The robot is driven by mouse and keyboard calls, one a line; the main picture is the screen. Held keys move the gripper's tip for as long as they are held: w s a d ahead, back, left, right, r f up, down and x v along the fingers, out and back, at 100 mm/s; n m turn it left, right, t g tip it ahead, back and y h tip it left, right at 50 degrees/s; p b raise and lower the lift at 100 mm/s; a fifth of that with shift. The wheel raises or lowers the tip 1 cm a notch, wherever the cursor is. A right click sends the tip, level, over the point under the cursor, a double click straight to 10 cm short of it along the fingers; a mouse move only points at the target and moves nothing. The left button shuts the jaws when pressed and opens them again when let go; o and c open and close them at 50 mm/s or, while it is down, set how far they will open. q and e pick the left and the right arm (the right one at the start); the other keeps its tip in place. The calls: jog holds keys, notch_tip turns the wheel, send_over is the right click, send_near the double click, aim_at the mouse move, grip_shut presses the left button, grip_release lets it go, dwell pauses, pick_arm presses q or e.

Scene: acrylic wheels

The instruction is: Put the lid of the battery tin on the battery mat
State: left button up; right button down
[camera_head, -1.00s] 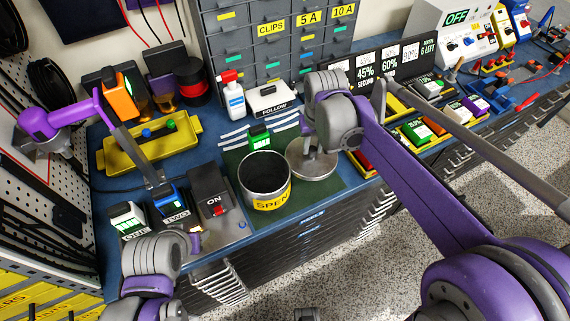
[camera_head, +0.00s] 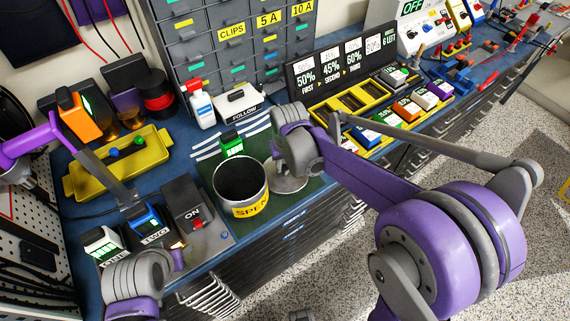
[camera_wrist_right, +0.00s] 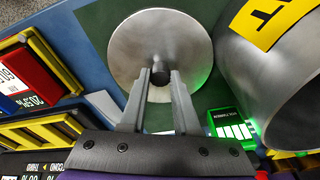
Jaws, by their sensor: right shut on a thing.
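The metal lid (camera_head: 288,185) is a flat round silver disc at the right end of the dark green battery mat (camera_head: 314,186). It also shows in the right wrist view (camera_wrist_right: 135,45), level above or on the green surface; contact is hard to tell. My right gripper (camera_wrist_right: 160,77) is shut on the lid's small central knob; in the head view the gripper (camera_head: 290,165) is mostly behind its own wrist. The open battery tin (camera_head: 232,198), a grey can with a yellow label, stands upright just left of the lid. My left gripper is out of sight; only its arm shows.
A green battery (camera_head: 231,145) stands behind the tin. A yellow slotted tray (camera_head: 350,106) with batteries lies to the right, below a sign board. Testers and a red-button box (camera_head: 187,205) stand left of the tin. A white bottle (camera_head: 202,105) stands at the back.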

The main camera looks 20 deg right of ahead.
aim_at(286, 177)
jog(key=c, duration=0.6)
grip_release()
jog(key=shift+c, duration=0.2)
jog(key=shift+r, duration=0.15)
notch_tip(286, 177, up, 11)
jog(key=s, duration=0.2)
jog(key=s+d+f+t, duration=0.2)
jog(key=s+f, duration=0.1)
jog(key=s, duration=0.5)
jog(key=s+d+f+t, duration=0.2)
jog(key=s+f, duration=0.1)
jog(key=s, duration=0.5)
jog(key=shift+s+d+p, duration=0.3)
jog(key=shift+d+p, duration=0.1)
jog(key=shift+p, duration=0.05)
